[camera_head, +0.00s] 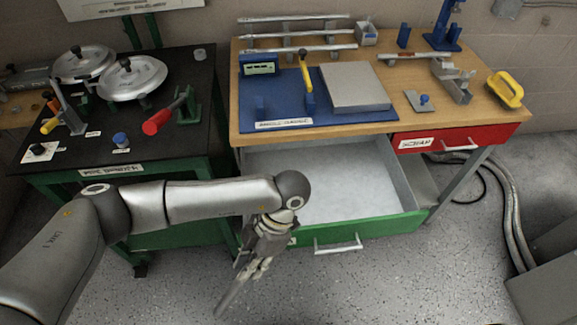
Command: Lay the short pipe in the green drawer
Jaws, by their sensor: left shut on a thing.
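The green drawer (385,231) hangs open at the front of the wooden bench. Its pale inside looks empty where I can see it; my arm hides its left front corner. My left gripper (256,267) is at the drawer's left front corner, pointing down, and is shut on the short pipe (231,296). The grey pipe slants down and left from the fingers, in front of the drawer and over the floor in the picture. Its upper end is hidden by the fingers. My right gripper is not in view.
The wooden bench (419,120) carries a blue mat (280,108), a grey plate, a yellow-handled tool, and pipes on a rack (297,35). A shut red drawer (485,134) is at right. A dark table (180,75) with silver discs stands at left. Cables lie on the floor at right.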

